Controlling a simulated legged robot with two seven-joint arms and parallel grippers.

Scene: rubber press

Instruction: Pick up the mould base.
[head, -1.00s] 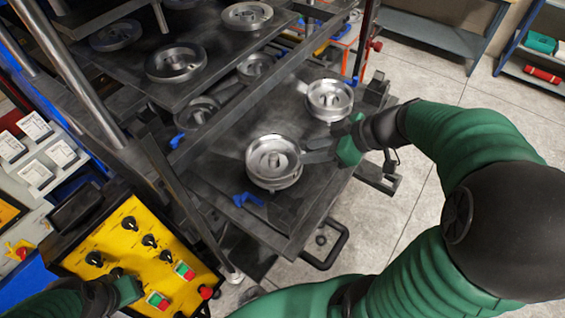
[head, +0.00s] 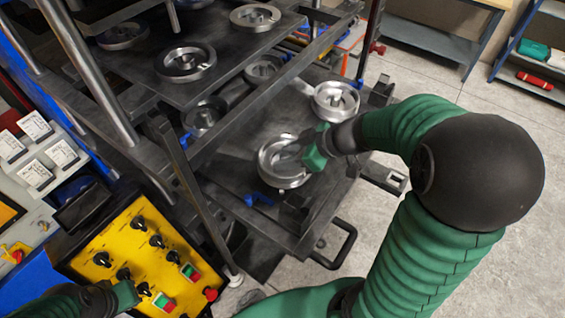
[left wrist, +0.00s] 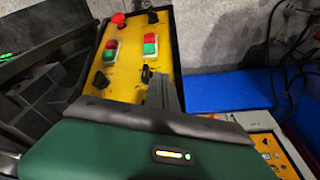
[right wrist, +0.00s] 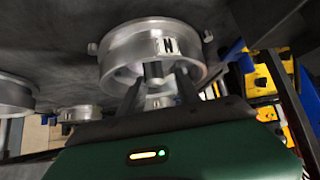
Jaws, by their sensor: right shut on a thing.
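The mould base is a round silver metal piece (head: 270,170) on the front of the lower dark platen. In the right wrist view its ring (right wrist: 150,40) carries a white label marked "N". My right gripper (head: 290,156) reaches over it from the right and is shut on its middle part. The fingers (right wrist: 157,85) reach into the ring; their tips are partly hidden. I cannot see a gap under the mould base. My left gripper (head: 128,293) is low at the left, over the yellow control panel (head: 128,240); its fingers show poorly (left wrist: 162,92).
A similar round mould (head: 336,100) stands behind on the same platen (head: 235,165). More moulds (head: 186,62) sit on the upper platen, which overhangs at the left. Steel columns (head: 92,75) and a blue clip (head: 258,199) are close by. Open floor (head: 430,240) lies right.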

